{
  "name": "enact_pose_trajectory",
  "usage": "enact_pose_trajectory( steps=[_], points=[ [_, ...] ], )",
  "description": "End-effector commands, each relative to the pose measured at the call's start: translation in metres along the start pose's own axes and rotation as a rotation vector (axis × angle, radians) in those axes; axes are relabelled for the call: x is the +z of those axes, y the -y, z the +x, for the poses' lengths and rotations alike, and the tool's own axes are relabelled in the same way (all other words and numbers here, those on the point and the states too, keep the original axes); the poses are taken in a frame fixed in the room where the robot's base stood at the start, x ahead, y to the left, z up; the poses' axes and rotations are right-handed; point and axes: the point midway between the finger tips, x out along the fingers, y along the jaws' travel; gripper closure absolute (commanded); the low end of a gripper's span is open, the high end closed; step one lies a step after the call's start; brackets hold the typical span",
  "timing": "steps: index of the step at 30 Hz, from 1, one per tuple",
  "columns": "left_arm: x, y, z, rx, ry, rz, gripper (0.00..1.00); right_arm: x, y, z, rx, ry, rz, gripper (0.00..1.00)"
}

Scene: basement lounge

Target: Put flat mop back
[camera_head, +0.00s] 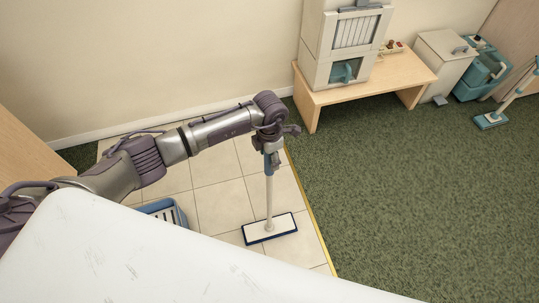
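The fingers are small and partly hidden by the wrist. I cannot tell whether the mop head touches the tiles. My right gripper is not in view.
A wooden bench (400,80) bears a grey-white cabinet (345,40). The green carpet (420,190) is mostly clear.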

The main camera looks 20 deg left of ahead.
Motion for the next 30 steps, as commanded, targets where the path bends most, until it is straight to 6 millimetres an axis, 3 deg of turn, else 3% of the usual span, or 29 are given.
enact_pose_trajectory(
  steps=[11,24,30],
  points=[
    [0.0,-0.001,-0.011,0.002,0.001,0.001,0.4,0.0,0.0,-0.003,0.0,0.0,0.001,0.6],
    [0.0,-0.001,-0.099,0.003,0.002,0.002,0.4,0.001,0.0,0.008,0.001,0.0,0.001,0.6],
    [0.0,-0.001,-0.12,0.002,0.001,0.0,0.4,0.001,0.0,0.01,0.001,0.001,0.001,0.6]
  ],
)
